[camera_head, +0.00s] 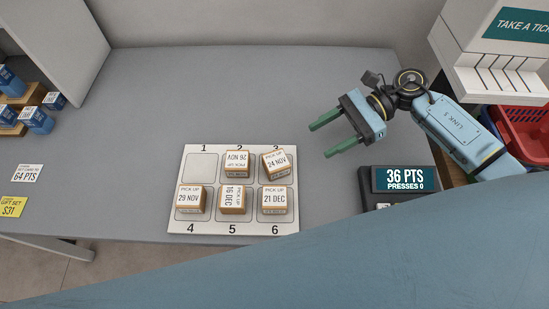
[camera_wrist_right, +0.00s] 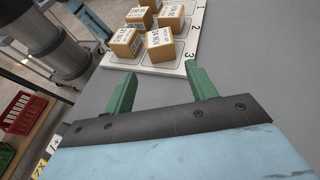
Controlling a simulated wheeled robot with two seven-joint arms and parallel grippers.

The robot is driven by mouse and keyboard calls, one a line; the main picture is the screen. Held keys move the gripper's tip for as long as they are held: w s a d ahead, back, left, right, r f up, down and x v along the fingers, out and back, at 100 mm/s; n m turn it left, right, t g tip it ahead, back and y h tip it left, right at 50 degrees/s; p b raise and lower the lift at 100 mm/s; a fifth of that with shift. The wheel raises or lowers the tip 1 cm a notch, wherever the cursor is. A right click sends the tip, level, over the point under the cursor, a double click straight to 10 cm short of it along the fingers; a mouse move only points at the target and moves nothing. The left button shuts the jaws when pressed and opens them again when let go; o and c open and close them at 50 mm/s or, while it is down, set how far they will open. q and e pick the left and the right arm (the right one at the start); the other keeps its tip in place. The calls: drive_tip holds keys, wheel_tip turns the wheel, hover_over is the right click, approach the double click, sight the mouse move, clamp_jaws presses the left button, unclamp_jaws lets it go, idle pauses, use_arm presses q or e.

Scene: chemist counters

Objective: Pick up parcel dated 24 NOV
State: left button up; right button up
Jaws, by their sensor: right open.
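The parcel dated 24 NOV (camera_head: 275,162) is a small brown box with a white label, slightly turned, in compartment 3 of the white numbered tray (camera_head: 175,222). It also shows in the right wrist view (camera_wrist_right: 160,44), beyond the fingertips. My right gripper (camera_head: 319,140) is open and empty, to the right of this parcel and apart from it. Its green fingers point left toward the tray; they also show in the right wrist view (camera_wrist_right: 160,78). My left gripper is not in view.
Parcels 26 NOV (camera_head: 237,163), 29 NOV (camera_head: 190,199), 16 DEC (camera_head: 232,200) and 21 DEC (camera_head: 273,200) sit in compartments 2, 4, 5 and 6. Compartment 1 (camera_head: 202,167) is empty. A points display (camera_head: 404,179) stands right of the tray. The counter behind is clear.

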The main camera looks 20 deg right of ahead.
approach(276, 163)
drive_tip(key=a+f, duration=0.3)
drive_tip(key=a, duration=0.1)
drive_tip(key=shift+f+p, duration=0.3)
drive_tip(key=shift+p, duration=0.05)
drive_tip(key=x, duration=0.5)
drive_tip(key=shift+w+a+p, duration=0.1)
drive_tip(key=shift+a+p, duration=0.1)
drive_tip(key=shift+p, duration=0.2)
drive_tip(key=c, duration=0.8)
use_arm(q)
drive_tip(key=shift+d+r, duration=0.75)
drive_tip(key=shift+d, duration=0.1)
use_arm(e)
drive_tip(key=shift+r, duration=0.1)
